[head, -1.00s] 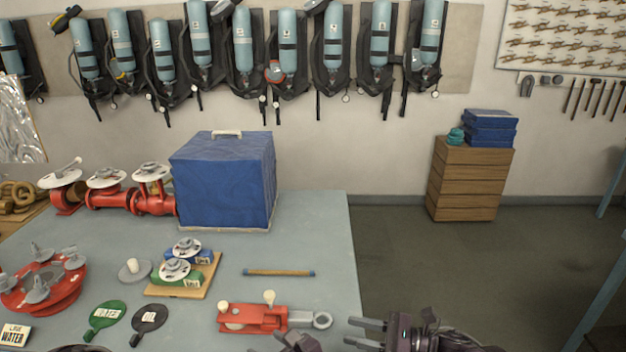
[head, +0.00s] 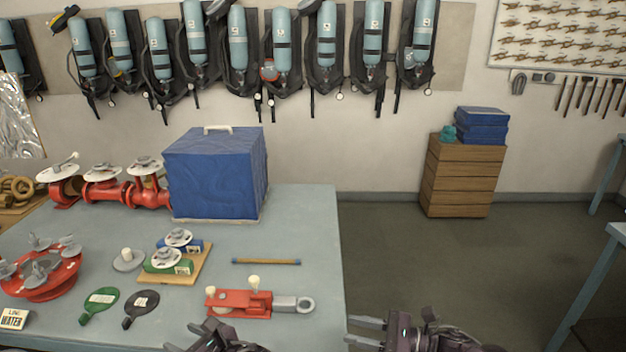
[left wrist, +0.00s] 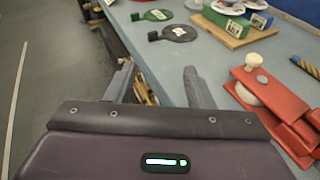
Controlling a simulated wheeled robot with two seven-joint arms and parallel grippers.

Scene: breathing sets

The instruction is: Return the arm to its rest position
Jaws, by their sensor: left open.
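My left gripper (head: 192,338) is at the front edge of the table in the head view, its tips low in the picture. In the left wrist view its two fingers (left wrist: 158,88) stand apart with nothing between them. My right gripper (head: 358,332) is right of the table's front corner, over the floor. Its fingers look spread and empty. The table (head: 310,225) is grey-blue. A red clamp-like tool (head: 240,303) with a grey ring end lies just beyond my left gripper and also shows at right in the left wrist view (left wrist: 268,95).
Green (head: 99,304) and black (head: 141,308) paddle tags lie left of the red tool. A wooden board (head: 185,272) holds blue and green valve blocks. A rod (head: 266,261), a blue covered box (head: 215,180) and red valves (head: 110,190) stand farther back. Open floor (head: 400,250) lies right.

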